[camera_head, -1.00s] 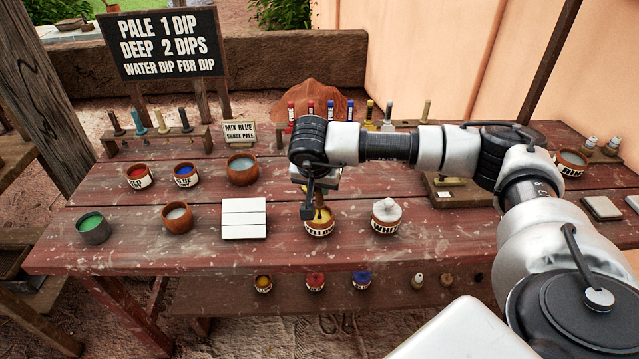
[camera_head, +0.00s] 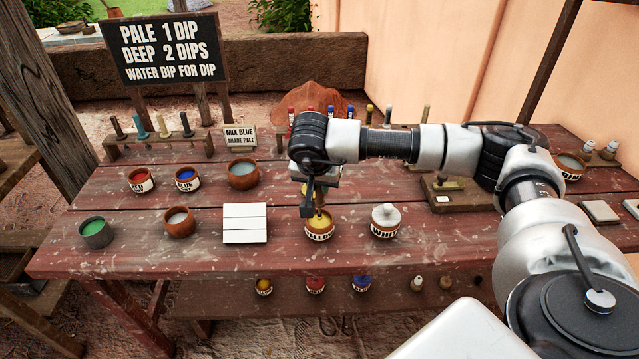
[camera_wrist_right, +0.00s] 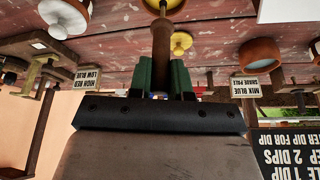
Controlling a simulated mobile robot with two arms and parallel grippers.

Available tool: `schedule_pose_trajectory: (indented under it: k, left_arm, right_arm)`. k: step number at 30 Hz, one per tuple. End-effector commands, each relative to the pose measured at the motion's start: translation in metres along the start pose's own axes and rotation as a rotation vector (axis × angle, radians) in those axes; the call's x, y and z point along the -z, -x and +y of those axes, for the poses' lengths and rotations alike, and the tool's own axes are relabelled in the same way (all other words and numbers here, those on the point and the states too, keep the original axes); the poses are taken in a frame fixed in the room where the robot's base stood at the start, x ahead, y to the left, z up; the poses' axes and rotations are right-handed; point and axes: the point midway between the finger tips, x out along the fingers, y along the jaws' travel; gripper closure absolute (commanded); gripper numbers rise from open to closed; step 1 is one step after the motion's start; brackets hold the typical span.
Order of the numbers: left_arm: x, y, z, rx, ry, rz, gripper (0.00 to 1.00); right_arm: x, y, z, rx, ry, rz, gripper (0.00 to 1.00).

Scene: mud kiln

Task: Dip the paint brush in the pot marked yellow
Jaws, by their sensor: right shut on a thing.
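The pot marked yellow (camera_head: 318,233) is a small brown pot with a white label and yellow paint, at the front middle of the table. My right gripper (camera_head: 311,206) is directly above it, pointing down, shut on the brush. The brush (camera_wrist_right: 161,45) has a brown handle, upright between green finger pads in the right wrist view. In the head view, its lower end is over or within the pot's mouth; I cannot tell whether the bristles touch the paint. My left gripper is not in view.
A white-marked pot (camera_head: 385,227) with a white knob stands close on the right. A white panel (camera_head: 245,222) lies close on the left. Red (camera_head: 141,181) and blue (camera_head: 187,179) pots and a brown bowl (camera_head: 243,174) stand farther left. A sign (camera_head: 240,137) reads "MIX BLUE SHADE PALE".

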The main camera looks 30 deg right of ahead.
Motion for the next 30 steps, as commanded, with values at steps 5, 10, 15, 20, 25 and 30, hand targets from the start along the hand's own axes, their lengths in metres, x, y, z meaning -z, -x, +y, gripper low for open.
schedule_pose_trajectory:
  k: [5,10,15,20,25,30]
  left_arm:
    - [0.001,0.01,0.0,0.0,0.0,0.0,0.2]
    - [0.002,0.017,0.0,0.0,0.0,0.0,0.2]
    - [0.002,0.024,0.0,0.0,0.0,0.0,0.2]
    - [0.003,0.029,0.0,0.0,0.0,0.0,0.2]
    - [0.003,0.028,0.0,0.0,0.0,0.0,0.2]
    - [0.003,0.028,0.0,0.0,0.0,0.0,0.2]
  right_arm:
    - [0.006,0.014,0.0,0.0,0.0,0.0,1.0]
    - [0.011,0.025,0.0,0.0,-0.001,0.0,1.0]
    - [0.015,0.036,0.0,0.001,-0.001,0.001,1.0]
    - [0.019,0.044,0.0,0.0,-0.001,0.001,1.0]
    - [0.019,0.044,0.0,0.0,-0.001,0.001,1.0]
    - [0.019,0.044,0.0,0.0,-0.001,0.001,1.0]
